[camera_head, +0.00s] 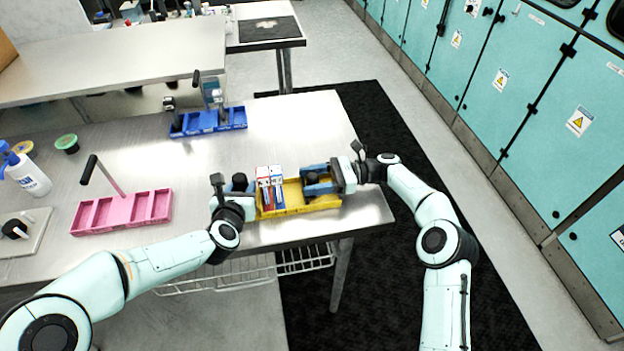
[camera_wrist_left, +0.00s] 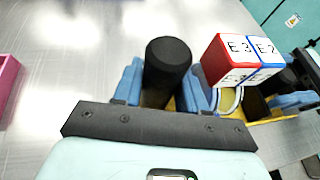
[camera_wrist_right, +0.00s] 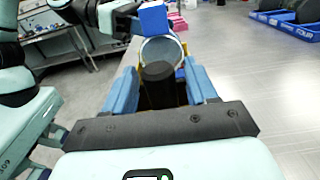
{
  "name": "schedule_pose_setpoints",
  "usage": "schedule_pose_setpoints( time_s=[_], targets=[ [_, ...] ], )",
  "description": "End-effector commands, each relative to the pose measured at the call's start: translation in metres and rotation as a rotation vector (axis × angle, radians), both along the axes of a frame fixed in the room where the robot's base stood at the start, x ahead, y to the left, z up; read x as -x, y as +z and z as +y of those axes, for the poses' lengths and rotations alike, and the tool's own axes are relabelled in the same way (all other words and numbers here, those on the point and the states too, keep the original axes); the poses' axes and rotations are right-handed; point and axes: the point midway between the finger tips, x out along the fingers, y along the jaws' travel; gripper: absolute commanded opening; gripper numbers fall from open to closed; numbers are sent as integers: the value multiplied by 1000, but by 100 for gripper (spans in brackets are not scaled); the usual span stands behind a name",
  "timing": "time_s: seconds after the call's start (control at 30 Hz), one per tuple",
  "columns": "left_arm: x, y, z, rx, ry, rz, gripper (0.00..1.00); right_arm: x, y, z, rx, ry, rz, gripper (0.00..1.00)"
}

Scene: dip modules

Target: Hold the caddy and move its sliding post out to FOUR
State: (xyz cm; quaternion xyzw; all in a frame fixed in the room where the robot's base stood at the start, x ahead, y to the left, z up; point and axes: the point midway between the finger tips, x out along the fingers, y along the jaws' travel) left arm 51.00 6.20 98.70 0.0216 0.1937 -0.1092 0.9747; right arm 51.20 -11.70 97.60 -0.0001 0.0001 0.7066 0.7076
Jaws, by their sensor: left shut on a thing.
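The yellow caddy (camera_head: 297,208) sits near the front right edge of the metal table. A red block (camera_wrist_left: 218,62) and a blue block (camera_wrist_left: 265,50), marked E3 and E2, stand side by side in it. My left gripper (camera_head: 239,184) is at the caddy's left end, shut on a black round-topped post (camera_wrist_left: 167,66). My right gripper (camera_head: 316,178) is at the right end. Its blue fingers stand apart on either side of another black post (camera_wrist_right: 157,84), with a gap showing. The lower parts of both posts and the markings along the caddy are hidden.
A pink caddy (camera_head: 122,211) with a raised handle lies to the left, and a blue caddy (camera_head: 208,122) lies behind. The table between the caddies is clear.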

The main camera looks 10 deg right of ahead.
Motion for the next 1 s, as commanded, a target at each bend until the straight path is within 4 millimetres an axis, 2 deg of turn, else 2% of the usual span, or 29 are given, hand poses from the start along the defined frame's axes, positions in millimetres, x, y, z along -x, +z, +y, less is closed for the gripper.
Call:
schedule_pose_setpoints(
  time_s=[0.17, 0.43, 0.6, 1.0],
  targets=[
    [0, 0, 0, -1, 1, -1, 0, 0, 0, -6, 0, -1, 0, 57],
    [0, 0, 0, -1, 0, -1, 0, 0, -1, -51, 1, -3, -1, 57],
    [0, 1, 0, 0, -1, -1, 0, 0, 0, -68, 0, -1, -1, 57],
    [0, 1, -1, 0, -1, -1, 0, 0, 0, -75, 0, 0, 1, 57]
  ],
)
